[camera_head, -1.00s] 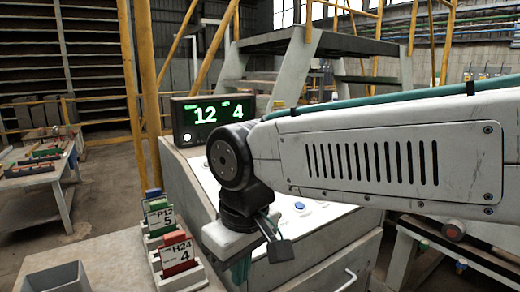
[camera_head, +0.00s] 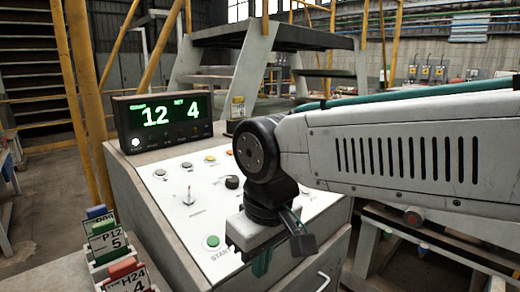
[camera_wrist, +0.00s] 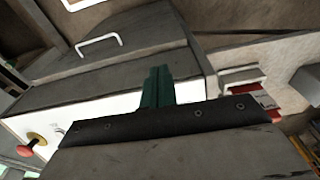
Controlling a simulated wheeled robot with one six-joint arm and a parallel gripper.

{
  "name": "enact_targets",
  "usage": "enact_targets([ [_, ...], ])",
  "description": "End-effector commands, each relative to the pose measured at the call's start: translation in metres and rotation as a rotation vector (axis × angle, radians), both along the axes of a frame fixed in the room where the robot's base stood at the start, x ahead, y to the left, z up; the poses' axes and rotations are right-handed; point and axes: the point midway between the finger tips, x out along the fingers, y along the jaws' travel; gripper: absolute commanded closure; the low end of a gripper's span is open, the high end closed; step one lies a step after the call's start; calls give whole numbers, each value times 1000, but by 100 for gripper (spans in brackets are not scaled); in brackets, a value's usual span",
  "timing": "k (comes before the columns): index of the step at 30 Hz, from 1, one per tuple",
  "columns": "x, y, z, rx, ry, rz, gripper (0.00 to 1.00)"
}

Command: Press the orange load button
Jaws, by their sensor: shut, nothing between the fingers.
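The sloped white control panel (camera_head: 170,205) carries several buttons. A small orange-yellow button (camera_head: 210,158) sits in its back row, its label too small to read. My gripper (camera_head: 262,264) hangs in front of the panel's near edge, its green fingers partly hidden below my wrist, well apart from that button. In the wrist view my gripper (camera_wrist: 157,88) shows its green fingers together and empty, over the cabinet's front side.
A green START button (camera_head: 211,241), a toggle (camera_head: 188,195) and a black knob (camera_head: 232,181) sit on the panel. A display (camera_head: 165,120) reads 12 and 4. Card holders (camera_head: 108,243) stand at left. The wrist view shows a red mushroom button (camera_wrist: 25,150) and a drawer handle (camera_wrist: 98,43).

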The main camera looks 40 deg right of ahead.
Motion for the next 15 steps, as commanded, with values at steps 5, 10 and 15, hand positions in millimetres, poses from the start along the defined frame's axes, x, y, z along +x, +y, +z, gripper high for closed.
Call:
enact_targets([
  [5,0,0,0,0,0,0,100],
  [10,0,0,0,0,0,0,100],
  [15,18,4,9,71,-20,-99,100],
])
